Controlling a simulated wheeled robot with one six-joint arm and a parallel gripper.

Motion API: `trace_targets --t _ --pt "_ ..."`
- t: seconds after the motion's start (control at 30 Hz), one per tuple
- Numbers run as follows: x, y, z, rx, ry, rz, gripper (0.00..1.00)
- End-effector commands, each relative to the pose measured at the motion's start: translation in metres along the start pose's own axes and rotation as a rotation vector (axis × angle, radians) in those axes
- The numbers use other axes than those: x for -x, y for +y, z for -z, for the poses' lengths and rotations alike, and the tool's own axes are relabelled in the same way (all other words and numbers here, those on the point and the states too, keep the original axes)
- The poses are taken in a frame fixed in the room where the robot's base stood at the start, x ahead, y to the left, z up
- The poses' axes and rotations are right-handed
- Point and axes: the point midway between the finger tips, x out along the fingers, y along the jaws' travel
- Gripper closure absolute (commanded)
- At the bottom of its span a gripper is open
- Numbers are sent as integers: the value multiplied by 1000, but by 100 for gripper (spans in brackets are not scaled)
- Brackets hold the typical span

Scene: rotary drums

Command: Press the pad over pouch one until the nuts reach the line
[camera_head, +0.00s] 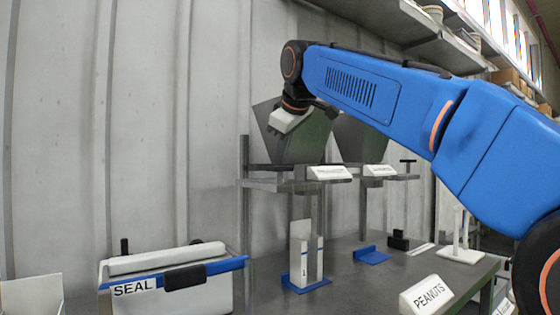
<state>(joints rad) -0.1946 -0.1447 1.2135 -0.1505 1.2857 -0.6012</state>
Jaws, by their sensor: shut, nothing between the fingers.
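A white, open-topped pouch (301,243) stands upright in a blue holder (300,284) under the left dark green hopper (305,140). No nuts or fill line can be made out on it. A pale label plate (330,173) is fixed at the front of the left hopper's shelf; its lettering is too small to read surely. I cannot pick out the pad clearly. My gripper (285,122) is white and hangs in front of the left hopper's upper part, above the label plate. It is shut and empty.
A second hopper (358,138) with a label (380,170) is to the right, above an empty blue holder (371,255). A white sealing machine marked SEAL (205,295) is at lower left. A PEANUTS sign (428,295) stands on the grey bench (345,290). My blue arm crosses the upper right.

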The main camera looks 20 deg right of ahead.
Motion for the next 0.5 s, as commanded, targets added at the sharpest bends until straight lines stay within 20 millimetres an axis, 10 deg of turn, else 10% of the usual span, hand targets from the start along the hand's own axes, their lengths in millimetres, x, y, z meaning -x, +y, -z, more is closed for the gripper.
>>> trace_targets --t 0.5 --pt "-4 -3 -3 0 -1 1 100"
